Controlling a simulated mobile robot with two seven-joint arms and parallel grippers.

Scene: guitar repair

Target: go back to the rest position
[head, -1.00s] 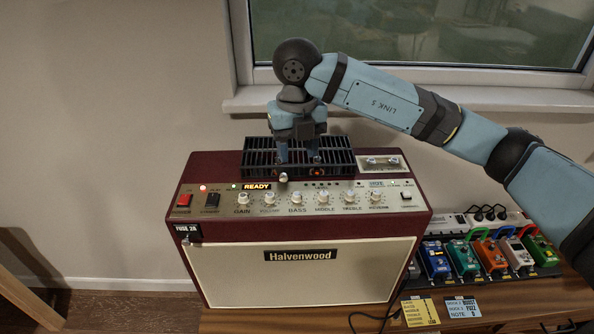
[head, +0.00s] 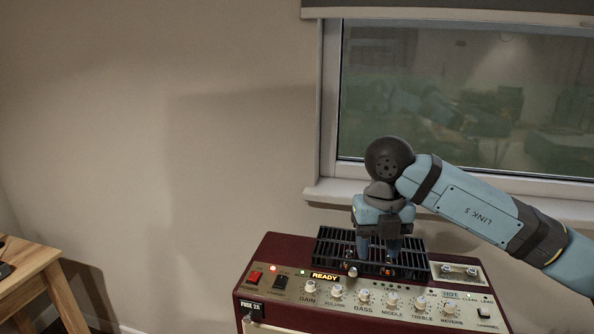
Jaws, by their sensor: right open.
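My right gripper (head: 378,258) points down at the black slotted grille (head: 332,247) on top of the dark red amplifier (head: 281,254). Its two fingers stand apart, with the tips at the grille's front part. Whether the tips touch the grille I cannot tell. Nothing shows held between them. My left gripper is not in view.
A window (head: 460,100) with a white sill (head: 327,193) is behind my right arm. A wooden table (head: 35,272) stands at the lower left. Bare wall fills the left and middle, and the space left of the amplifier is clear.

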